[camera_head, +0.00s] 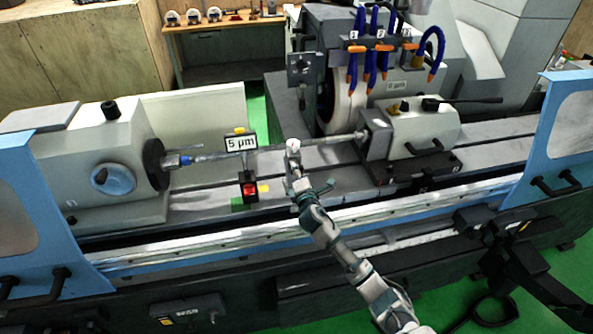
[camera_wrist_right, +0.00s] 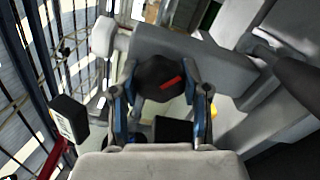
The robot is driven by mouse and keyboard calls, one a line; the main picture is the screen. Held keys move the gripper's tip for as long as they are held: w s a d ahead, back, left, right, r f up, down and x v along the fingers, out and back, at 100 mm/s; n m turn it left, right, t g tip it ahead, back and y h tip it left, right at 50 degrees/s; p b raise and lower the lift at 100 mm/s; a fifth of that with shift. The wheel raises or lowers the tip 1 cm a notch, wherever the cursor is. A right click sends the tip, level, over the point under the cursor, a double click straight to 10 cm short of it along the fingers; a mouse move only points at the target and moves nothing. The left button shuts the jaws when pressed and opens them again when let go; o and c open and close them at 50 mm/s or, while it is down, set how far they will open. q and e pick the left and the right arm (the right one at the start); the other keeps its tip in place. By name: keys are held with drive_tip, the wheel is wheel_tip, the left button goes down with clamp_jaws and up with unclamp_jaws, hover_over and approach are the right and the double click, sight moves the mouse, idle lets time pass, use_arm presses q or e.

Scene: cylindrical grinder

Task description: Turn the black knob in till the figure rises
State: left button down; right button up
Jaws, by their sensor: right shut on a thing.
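The black knob (camera_wrist_right: 160,78) with a red mark on its face sits between the two fingers of my right gripper (camera_wrist_right: 165,92) in the right wrist view. The fingers lie on either side of the knob, shut on it. In the head view my right gripper (camera_head: 308,193) is over the middle of the machine, and the knob cannot be made out there. The figure is on a small white display (camera_head: 241,142) that reads "5 µm", left of my gripper. The display's edge also shows in the right wrist view (camera_wrist_right: 70,118). My left gripper is not in view.
A grey block with a white cylinder (camera_wrist_right: 105,36) lies just beyond the knob. A long workpiece (camera_head: 255,150) spans the machine behind my gripper. The grinding wheel (camera_head: 345,108) and blue hoses (camera_head: 371,50) are behind.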

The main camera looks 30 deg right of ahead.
drive_tip(key=shift+f+m, duration=0.25)
drive_tip(key=shift+m, duration=0.05)
drive_tip(key=o, duration=1)
drive_tip(key=shift+c, duration=0.2)
drive_tip(key=shift+o, duration=1)
drive_tip(key=shift+d+r, duration=0.1)
drive_tip(key=shift+d, duration=0.05)
drive_tip(key=v, duration=1.2)
drive_tip(key=shift+d, duration=0.1)
